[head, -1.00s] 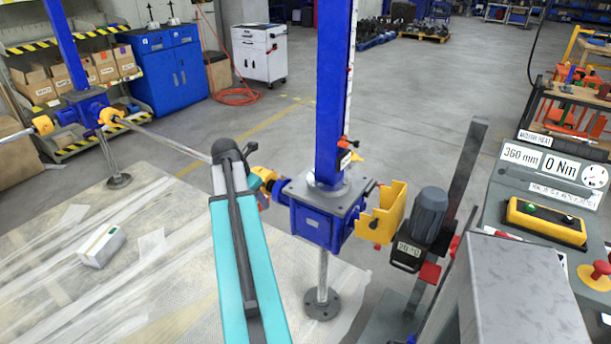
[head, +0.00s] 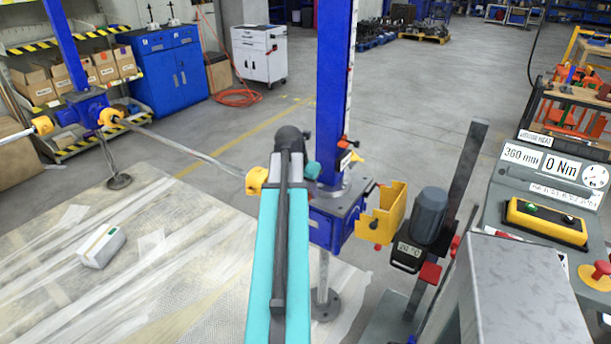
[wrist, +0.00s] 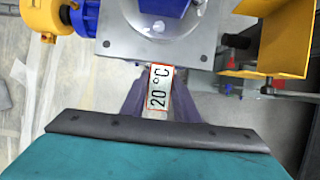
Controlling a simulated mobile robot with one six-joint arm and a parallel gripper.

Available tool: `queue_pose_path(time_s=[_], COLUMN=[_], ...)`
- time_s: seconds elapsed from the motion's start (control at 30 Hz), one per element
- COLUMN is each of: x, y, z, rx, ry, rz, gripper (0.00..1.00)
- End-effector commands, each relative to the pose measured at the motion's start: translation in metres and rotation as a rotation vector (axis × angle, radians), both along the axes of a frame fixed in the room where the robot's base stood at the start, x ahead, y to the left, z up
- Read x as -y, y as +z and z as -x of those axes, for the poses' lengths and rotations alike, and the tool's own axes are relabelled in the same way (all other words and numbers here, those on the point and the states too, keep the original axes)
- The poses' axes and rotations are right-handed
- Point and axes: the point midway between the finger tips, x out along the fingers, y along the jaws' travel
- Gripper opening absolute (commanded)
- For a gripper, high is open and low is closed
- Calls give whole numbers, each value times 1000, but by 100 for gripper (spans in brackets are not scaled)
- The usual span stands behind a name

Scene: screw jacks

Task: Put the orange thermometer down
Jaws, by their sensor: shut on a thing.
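In the wrist view, my gripper (wrist: 160,92) is shut on the orange thermometer (wrist: 160,86). Its pale face reads 20 °C and has an orange rim. It lies between the two dark fingers, by the near edge of the grey top plate (wrist: 120,48) of a screw jack. I cannot tell whether it touches the plate. In the head view, the blue jack (head: 340,225) stands behind my arm, with its tall blue column (head: 336,90). My arm hides the thermometer and the fingers there.
A yellow open bracket (head: 382,213) and a grey motor (head: 430,212) are right of the jack. A control panel (head: 555,160) reads 360 mm and 0 Nm. A yellow coupling (head: 256,181) and a shaft (head: 190,152) lead left to another jack (head: 85,105). A white box (head: 101,247) lies on the sheeted floor.

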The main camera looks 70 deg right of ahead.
Motion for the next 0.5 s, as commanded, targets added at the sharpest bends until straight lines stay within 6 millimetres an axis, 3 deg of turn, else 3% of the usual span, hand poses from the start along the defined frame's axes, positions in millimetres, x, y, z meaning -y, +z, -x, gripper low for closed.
queue_pose_path(time_s=[0.27,0.5], x=[5,25], y=[0,-1], z=[-3,-17], rx=[-1,-1], ry=[-1,-1], rz=[0,0], gripper=[0,0])
